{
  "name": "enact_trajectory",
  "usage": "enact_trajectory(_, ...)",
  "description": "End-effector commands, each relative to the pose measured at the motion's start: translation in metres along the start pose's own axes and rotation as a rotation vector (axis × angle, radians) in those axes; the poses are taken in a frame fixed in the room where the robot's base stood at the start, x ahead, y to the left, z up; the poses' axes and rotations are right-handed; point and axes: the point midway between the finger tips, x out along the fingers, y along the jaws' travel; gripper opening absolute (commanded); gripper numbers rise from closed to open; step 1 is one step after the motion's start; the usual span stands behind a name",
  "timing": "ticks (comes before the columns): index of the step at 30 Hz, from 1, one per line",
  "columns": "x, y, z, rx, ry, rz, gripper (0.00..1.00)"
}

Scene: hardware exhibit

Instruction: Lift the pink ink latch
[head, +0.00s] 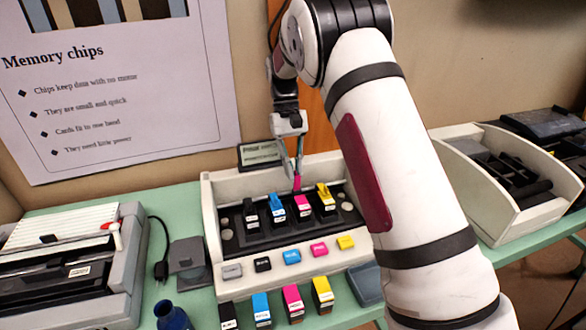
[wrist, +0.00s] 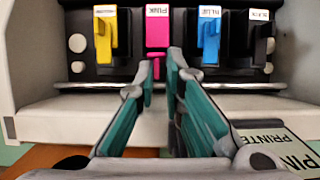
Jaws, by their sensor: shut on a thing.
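The pink ink latch (head: 297,183) is on the pink cartridge (head: 303,207) in the pale printer body (head: 212,222). In the head view, its pink tip shows at my fingertips, above the cartridge's white label. My gripper (head: 296,168) comes down from above and behind. In the wrist view, the two teal-sided fingers of my gripper (wrist: 161,72) are close together, with the pink latch (wrist: 157,66) between their tips. The gripper is shut on it. Part of the latch is hidden by the fingers.
Yellow (head: 324,193), blue (head: 276,204) and black (head: 250,212) cartridges stand in the same row, close on both sides. Coloured buttons (head: 292,257) line the printer's front. Loose cartridges (head: 293,302) stand before it. A small display (head: 261,154) stands behind.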

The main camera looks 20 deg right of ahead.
Motion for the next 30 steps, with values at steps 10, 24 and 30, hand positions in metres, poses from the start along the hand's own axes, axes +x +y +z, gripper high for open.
enact_trajectory(10,0.001,0.009,-0.001,0.009,0.004,0.011,0.25)
enact_trajectory(24,-0.007,0.003,-0.001,0.002,0.002,0.006,0.25)
enact_trajectory(30,-0.040,0.004,-0.002,0.003,0.005,0.006,0.25)
